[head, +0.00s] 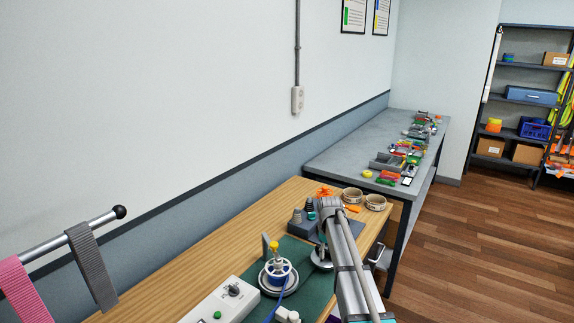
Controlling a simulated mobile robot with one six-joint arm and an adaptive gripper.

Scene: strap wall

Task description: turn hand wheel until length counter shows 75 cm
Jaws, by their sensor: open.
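A small wheel-like device (278,273) with a blue and white rim and a yellow knob stands on the green mat (294,255) on the wooden workbench. It may be the hand wheel, but I cannot tell for sure. A blue cord or strap runs down from it. I cannot make out a length counter or any reading. My arm crosses the bench to the right of the device. I cannot make out gripper fingers; the end of my arm is hidden or out of sight.
A white box (217,307) with a dark knob and a green button lies left of the device. Dark cones and two tape rolls (375,202) stand behind. Grey and pink straps hang from a rail (75,236) at left. A grey bench (350,141) is farther back.

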